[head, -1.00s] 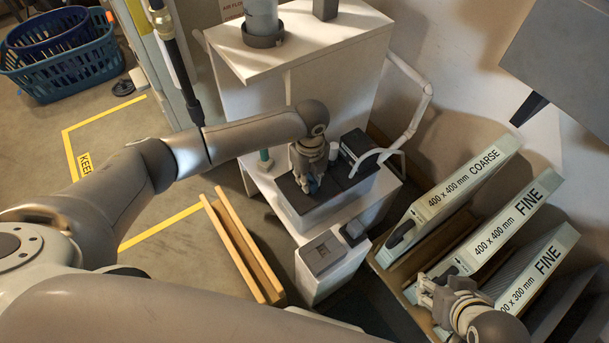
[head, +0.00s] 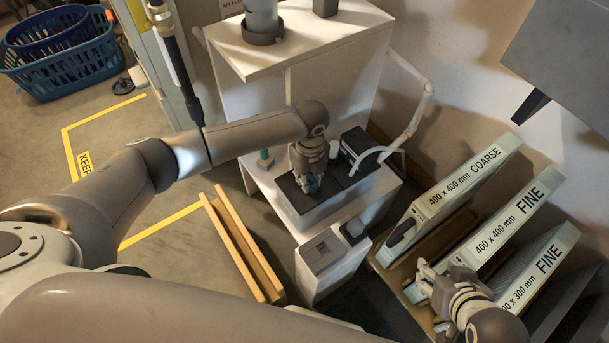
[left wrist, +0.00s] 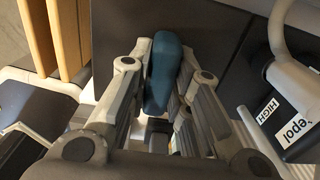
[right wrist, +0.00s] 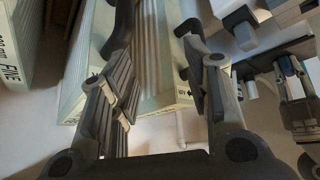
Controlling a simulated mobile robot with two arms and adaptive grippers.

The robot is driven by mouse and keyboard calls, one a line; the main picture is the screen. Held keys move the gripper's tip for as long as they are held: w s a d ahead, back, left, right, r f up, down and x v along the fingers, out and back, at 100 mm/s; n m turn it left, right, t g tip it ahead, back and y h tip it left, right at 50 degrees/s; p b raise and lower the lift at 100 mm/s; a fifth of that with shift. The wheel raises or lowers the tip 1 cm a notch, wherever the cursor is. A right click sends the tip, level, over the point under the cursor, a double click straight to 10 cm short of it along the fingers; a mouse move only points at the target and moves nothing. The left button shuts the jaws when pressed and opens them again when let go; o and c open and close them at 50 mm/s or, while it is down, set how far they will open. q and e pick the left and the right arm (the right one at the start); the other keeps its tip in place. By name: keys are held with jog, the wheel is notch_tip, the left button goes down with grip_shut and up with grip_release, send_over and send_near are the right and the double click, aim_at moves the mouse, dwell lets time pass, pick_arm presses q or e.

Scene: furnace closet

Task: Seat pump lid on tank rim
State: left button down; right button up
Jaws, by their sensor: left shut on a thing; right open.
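A black pump box (head: 355,146) with a curved white hose stands at the lid's right side. The tank rim is mostly hidden under the lid; I cannot tell whether the lid lies flush. My right gripper (head: 432,284) is open and empty beside the filters, also in the right wrist view (right wrist: 162,95).
Several upright filters (head: 478,185) stand in a rack at right. A white box with a switch (head: 322,252) stands in front of the tank. Wooden rails (head: 240,245) lie to its left. A white cabinet (head: 325,90) rises behind. Open floor shows at left.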

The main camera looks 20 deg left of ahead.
pick_arm(q)
jog(key=shift+f, duration=0.2)
pick_arm(e)
jog(key=shift+w+a+r+t, duration=0.25)
jog(key=shift+w+t, duration=0.15)
jog(key=shift+w, duration=0.15)
jog(key=shift+w, duration=0.1)
pick_arm(q)
jog(key=shift+f, duration=0.2)
jog(key=c, duration=1.3)
grip_release()
jog(key=shift+o, duration=0.2)
pick_arm(e)
jog(key=shift+w+a+r+t, duration=0.15)
jog(key=shift+w+r+t, duration=0.2)
jog(key=shift+w, duration=0.1)
